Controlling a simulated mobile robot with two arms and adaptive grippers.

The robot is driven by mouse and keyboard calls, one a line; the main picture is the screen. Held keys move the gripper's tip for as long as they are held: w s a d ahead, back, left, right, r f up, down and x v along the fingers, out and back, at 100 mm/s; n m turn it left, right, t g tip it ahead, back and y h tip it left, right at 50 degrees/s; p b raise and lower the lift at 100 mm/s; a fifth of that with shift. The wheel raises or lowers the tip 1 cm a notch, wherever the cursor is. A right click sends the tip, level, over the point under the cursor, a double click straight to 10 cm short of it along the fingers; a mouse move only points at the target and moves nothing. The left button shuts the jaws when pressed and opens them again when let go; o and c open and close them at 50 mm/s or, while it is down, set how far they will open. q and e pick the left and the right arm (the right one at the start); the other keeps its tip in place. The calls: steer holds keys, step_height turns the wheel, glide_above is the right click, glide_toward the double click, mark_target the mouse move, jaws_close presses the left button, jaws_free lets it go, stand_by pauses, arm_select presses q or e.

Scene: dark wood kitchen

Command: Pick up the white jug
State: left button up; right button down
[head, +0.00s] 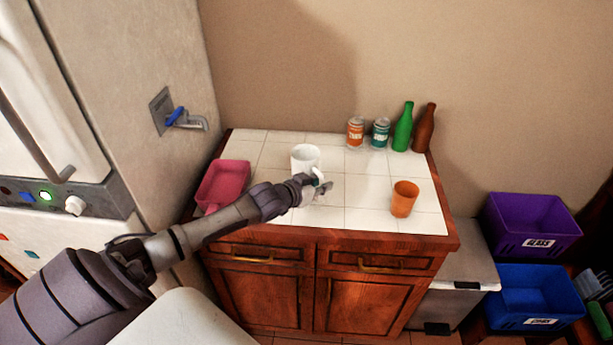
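The white jug (305,155) stands upright on the white tiled counter (365,205), left of the middle in the head view. My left arm reaches in from the lower left, and its gripper (320,186) is at the jug's near right side, by the handle. The wrist and fingers cover the lower part of the jug. The fingers are small here, and I cannot tell if they are closed around the handle or only beside it. My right gripper is not in view.
A pink tray (223,183) lies left of the jug, and an orange cup (403,199) stands to the right. Two cans (355,132), a green bottle (403,128) and a brown bottle (424,129) stand at the back. Purple (530,220) and blue (538,291) bins are right of the counter.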

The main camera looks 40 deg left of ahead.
arm_select(q)
jaws_close()
steer(key=shift+w+r, duration=0.1)
steer(key=shift+r, duration=0.05)
